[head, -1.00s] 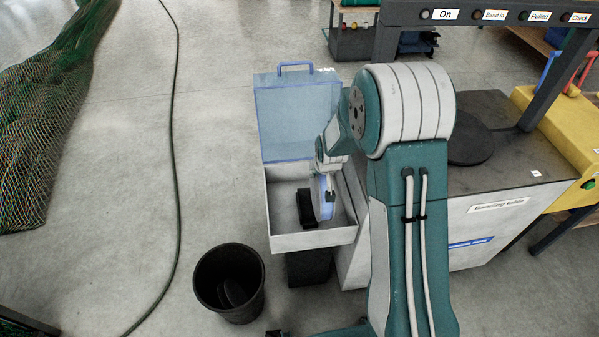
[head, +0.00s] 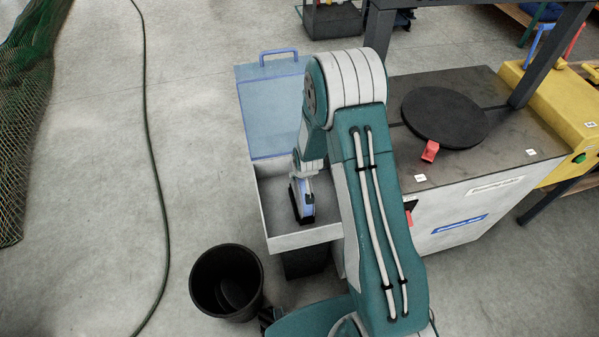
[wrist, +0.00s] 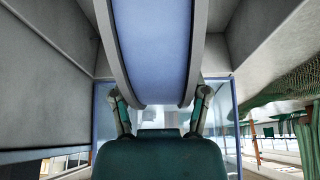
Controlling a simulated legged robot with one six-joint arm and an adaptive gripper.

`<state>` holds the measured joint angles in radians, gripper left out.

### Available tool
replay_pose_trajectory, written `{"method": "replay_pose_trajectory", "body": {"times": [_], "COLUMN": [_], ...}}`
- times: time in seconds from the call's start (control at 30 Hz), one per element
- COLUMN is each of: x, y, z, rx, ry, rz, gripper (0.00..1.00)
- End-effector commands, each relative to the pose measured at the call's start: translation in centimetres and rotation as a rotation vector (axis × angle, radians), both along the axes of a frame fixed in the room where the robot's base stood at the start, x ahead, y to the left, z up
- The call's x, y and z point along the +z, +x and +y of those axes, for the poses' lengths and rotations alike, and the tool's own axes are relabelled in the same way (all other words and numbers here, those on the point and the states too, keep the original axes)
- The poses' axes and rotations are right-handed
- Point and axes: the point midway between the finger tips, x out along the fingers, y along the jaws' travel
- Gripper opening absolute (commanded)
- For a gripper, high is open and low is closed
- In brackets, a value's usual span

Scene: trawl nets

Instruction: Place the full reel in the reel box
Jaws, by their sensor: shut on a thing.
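The reel (head: 308,203), blue with pale grey rims, stands upright on edge inside the reel box (head: 303,239), a grey open-topped box. It overlaps a black holder (head: 295,205) in the box; I cannot tell whether it is fully seated. My gripper (head: 308,181) reaches down into the box from above and is shut on the reel. In the wrist view, the reel's blue middle (wrist: 155,55) fills the upper centre, with my gripper's fingers (wrist: 160,103) on both sides. The arm hides the right part of the box in the head view.
The box's clear blue lid (head: 272,110) stands open at the back. A bench with a black round plate (head: 445,116) and a red latch (head: 430,151) is at the right. A black bin (head: 227,282) stands in front. A hose (head: 150,150) crosses the open floor at left.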

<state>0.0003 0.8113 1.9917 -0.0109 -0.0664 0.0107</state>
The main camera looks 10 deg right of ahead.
Motion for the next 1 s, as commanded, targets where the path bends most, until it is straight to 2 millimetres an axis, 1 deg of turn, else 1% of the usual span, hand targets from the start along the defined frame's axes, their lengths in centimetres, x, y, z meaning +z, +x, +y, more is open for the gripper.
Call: {"method": "replay_pose_trajectory", "body": {"times": [0.23, 0.27, 0.3, 0.33, 0.77, 0.87, 1.0], "x": [0.0, -0.1, -0.1, -0.1, 0.0, 0.6, 2.4], "y": [0.1, 0.1, 0.1, 0.1, 0.1, -0.1, -0.8], "z": [0.0, 0.0, 0.0, 0.0, 0.0, 0.0, 0.0], "rx": [0.0, 0.0, 0.0, 0.0, 0.0, 0.0, 0.0], "ry": [0.0, 0.0, 0.0, 0.0, 0.0, 0.0, 0.0], "rz": [-0.004, -0.001, -0.001, -0.001, -0.001, -0.002, -0.003], "gripper": [0.0, 0.64, 0.82, 0.94, 0.94, 0.94, 0.94]}}
